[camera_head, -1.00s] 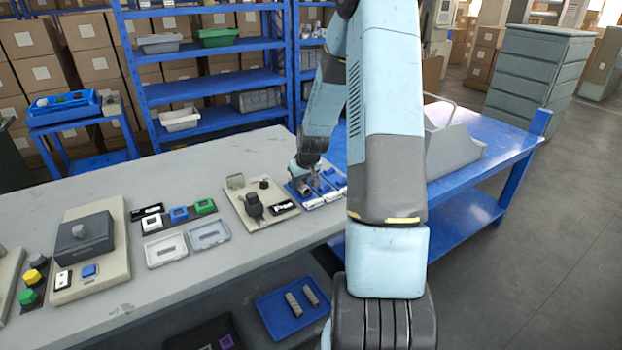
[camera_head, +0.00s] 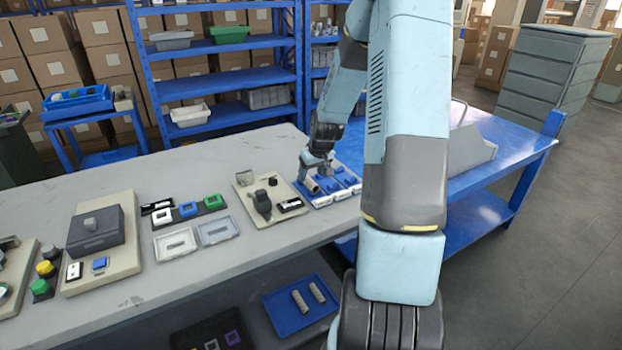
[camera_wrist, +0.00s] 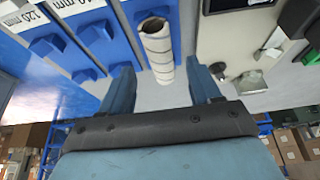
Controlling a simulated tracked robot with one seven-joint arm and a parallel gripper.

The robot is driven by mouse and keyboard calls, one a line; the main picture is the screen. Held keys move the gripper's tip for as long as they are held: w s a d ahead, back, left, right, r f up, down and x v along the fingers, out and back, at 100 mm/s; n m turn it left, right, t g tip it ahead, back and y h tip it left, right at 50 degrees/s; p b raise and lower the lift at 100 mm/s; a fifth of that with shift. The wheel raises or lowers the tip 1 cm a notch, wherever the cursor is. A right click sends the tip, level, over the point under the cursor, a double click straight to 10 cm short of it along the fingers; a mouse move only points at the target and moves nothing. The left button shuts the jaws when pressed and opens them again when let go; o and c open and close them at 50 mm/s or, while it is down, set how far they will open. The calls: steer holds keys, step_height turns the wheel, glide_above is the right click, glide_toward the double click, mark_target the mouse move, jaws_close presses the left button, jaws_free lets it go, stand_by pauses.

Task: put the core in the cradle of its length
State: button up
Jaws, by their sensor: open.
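The core (camera_head: 311,185) also shows at the board's left end in the head view. I cannot tell whether it sits fully in a cradle. Blue cradle blocks (camera_wrist: 98,36) stand beside it, with white length labels; one label (camera_wrist: 18,19) reads 120 mm. My gripper (camera_wrist: 159,68) is open, its fingers on either side of the core's near end and apart from it. In the head view my gripper (camera_head: 323,166) is over the board.
A beige plate (camera_head: 243,205) with a dark device (camera_head: 262,203) lies left of the board. Two shallow trays (camera_head: 176,245) lie farther left. A grey stand (camera_head: 474,148) is on the blue table at right. Two more cores (camera_head: 300,301) lie on a low blue tray.

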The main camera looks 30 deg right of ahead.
steer(key=v, duration=0.9)
steer(key=shift+a, duration=0.1)
steer(key=s+a+r+h, duration=0.1)
steer(key=s+a+r, duration=0.55)
steer(key=r, duration=0.25)
steer(key=s+a+r, duration=0.3)
steer(key=s, duration=0.4)
steer(key=s+a+r, duration=0.3)
steer(key=s+r, duration=0.1)
steer(key=s, duration=0.3)
steer(key=s+a+r+t, duration=0.1)
steer(key=s+a+r, duration=0.3)
steer(key=s, duration=0.3)
steer(key=shift+s+y, duration=0.4)
steer(key=shift+a, duration=0.15)
